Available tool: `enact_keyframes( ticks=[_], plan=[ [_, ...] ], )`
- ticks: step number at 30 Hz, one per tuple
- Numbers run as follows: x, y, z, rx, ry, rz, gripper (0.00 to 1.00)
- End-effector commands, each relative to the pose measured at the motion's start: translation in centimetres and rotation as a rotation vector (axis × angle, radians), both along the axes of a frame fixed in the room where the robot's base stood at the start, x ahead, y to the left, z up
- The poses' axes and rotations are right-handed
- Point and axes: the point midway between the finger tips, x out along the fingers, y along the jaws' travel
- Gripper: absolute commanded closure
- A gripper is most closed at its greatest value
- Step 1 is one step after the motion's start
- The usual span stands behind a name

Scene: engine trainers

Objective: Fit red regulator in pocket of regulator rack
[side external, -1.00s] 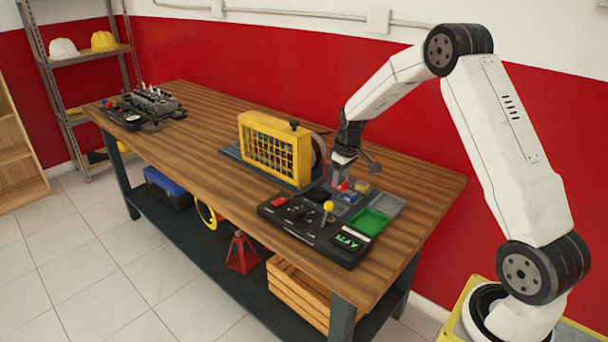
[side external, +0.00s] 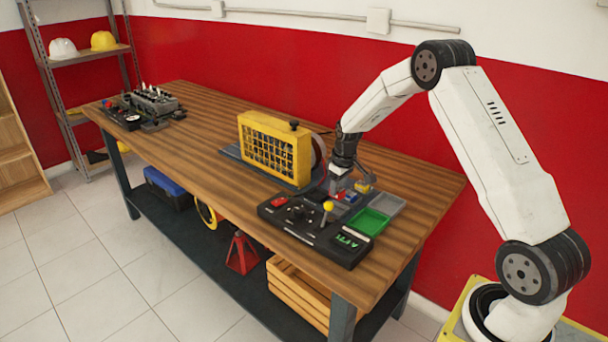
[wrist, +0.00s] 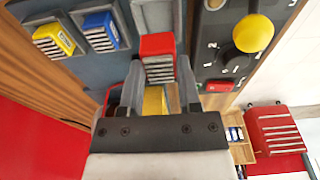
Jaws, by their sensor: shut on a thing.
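The red regulator (wrist: 157,58), with a red top and grey finned face, is between my gripper's fingertips (wrist: 159,72) in the wrist view. My gripper is shut on it. The regulator rack (wrist: 75,62) is a blue-grey tray. It has a yellow regulator (wrist: 53,40) and a blue regulator (wrist: 100,30) in its pockets. An open grey pocket (wrist: 155,15) lies to the right of the blue one, just above the red regulator in the picture. In the side view my gripper (side external: 338,187) is low over the rack; whether the red regulator touches it is hidden.
A black control panel (side external: 310,238) with a yellow-knobbed lever (side external: 328,207) stands close beside the gripper. A yellow grille-fronted unit (side external: 275,150) stands behind left. The wooden bench top (side external: 425,195) is clear at right.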

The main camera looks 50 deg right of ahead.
Motion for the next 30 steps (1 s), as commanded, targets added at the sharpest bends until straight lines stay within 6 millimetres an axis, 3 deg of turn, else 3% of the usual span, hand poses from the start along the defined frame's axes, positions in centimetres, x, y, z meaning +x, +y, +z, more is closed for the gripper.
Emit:
enact_keyframes(
  ticks=[15, 30],
  plan=[
    [0.0, 0.0, -3.1, 0.0, 0.0, 0.0, 1.0],
    [0.0, 0.0, -3.4, 0.001, 0.0, 0.0, 1.0]
  ],
)
